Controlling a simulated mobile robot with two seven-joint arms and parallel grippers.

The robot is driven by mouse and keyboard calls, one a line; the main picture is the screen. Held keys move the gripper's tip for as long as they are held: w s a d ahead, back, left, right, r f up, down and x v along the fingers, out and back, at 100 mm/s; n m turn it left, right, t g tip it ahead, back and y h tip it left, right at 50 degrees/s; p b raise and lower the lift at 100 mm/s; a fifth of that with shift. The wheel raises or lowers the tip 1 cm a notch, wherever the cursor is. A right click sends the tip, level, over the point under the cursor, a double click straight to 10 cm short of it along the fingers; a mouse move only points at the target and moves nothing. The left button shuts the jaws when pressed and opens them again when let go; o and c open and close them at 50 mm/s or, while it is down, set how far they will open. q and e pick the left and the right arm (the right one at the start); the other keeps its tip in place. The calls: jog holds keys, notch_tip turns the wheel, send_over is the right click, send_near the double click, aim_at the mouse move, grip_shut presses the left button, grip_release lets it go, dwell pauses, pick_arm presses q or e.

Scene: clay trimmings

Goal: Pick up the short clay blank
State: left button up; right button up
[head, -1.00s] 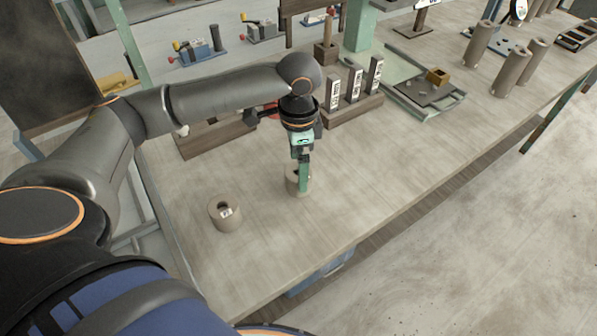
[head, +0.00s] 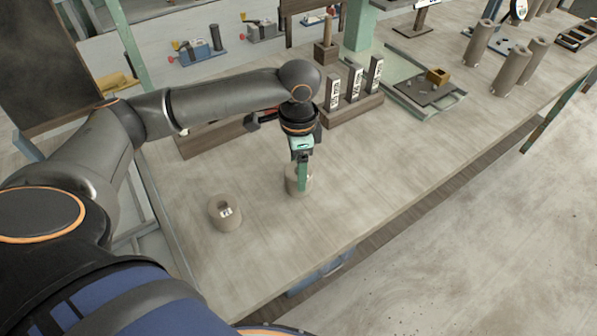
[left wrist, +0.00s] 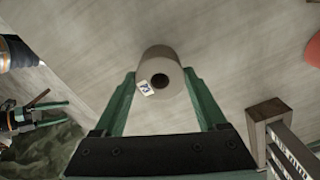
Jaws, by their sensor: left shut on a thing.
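Two short, grey-brown clay blanks with a hole in the top stand on the workbench in the head view. My left gripper (head: 303,188) points down and is shut on one clay blank (head: 292,184), partly hidden behind its green fingers. In the left wrist view this blank (left wrist: 163,64) sits between both fingertips, with a small label by its hole. I cannot tell whether its base touches the bench. The other blank (head: 226,214), also labelled, stands free to the left. My right gripper (left wrist: 66,112) shows at the left of the left wrist view, its fingers apart and empty.
A wooden rack with upright labelled blocks (head: 354,83) stands behind my left gripper. A tray (head: 405,108) with a small box lies right of it. Several tall clay cylinders (head: 513,70) stand at the right. The bench front is clear.

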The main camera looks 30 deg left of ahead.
pick_arm(q)
jog(key=c, duration=0.4)
jog(key=shift+r, duration=0.1)
